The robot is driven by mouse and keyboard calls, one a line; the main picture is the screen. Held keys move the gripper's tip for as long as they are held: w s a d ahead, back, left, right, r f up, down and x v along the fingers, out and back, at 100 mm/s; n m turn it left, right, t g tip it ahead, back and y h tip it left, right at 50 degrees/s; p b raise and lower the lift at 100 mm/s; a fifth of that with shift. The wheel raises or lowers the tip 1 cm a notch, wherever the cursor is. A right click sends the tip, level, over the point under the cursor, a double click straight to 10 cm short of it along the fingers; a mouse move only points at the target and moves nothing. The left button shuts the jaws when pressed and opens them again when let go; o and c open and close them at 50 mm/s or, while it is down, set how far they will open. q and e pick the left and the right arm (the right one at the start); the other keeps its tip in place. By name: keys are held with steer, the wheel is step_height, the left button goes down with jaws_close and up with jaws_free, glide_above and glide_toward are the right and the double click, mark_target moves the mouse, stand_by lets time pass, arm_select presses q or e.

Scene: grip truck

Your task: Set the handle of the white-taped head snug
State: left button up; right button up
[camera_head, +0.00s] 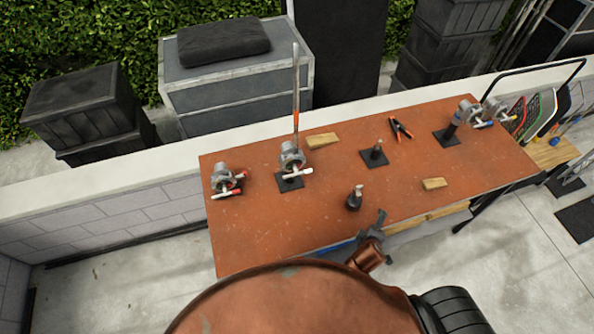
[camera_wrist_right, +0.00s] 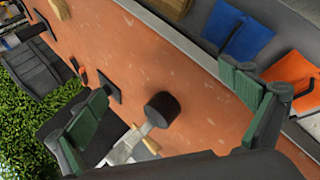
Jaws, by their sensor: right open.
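A grey metal head (camera_head: 291,156) stands on a black base plate at the left middle of the table. Its handle (camera_head: 298,172) carries white tape and points right. A tall rod (camera_head: 296,80) with an orange band rises at this head. Whether the handle is tight cannot be told. My right gripper (camera_head: 377,224) is at the table's front edge, apart from that head. In the right wrist view the green-padded fingers (camera_wrist_right: 165,90) are spread, with nothing held. A black cylinder with a metal pin (camera_wrist_right: 162,109) shows between them, apparently below. My left gripper is out of view.
The rust-red table (camera_head: 260,225) also bears a red-handled head (camera_head: 222,178) at left, a pin on a plate (camera_head: 376,152), orange-handled pliers (camera_head: 400,128), wooden wedges (camera_head: 434,184) and more heads (camera_head: 468,110) at right. The front left is clear.

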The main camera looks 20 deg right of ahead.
steer(key=w+r+n+t+h, duration=0.1)
steer(key=w+r+n+t, duration=0.1)
steer(key=w+r+n, duration=0.25)
steer(key=n+t+y+p, duration=0.2)
steer(key=n+t+y, duration=0.6)
steer(key=n, duration=1.6)
glide_toward(297, 173)
steer(key=w+f+t+h, duration=0.1)
steer(key=w, duration=0.4)
steer(key=w+p, duration=0.1)
steer(key=w, duration=0.1)
steer(key=w+p, duration=0.1)
steer(key=w, duration=0.2)
steer(key=shift+a+f, duration=0.25)
steer(key=shift+a, duration=0.15)
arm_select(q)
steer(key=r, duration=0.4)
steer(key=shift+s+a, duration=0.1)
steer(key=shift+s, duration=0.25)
arm_select(e)
steer(key=shift+c, duration=0.2)
steer(key=c, duration=1.1)
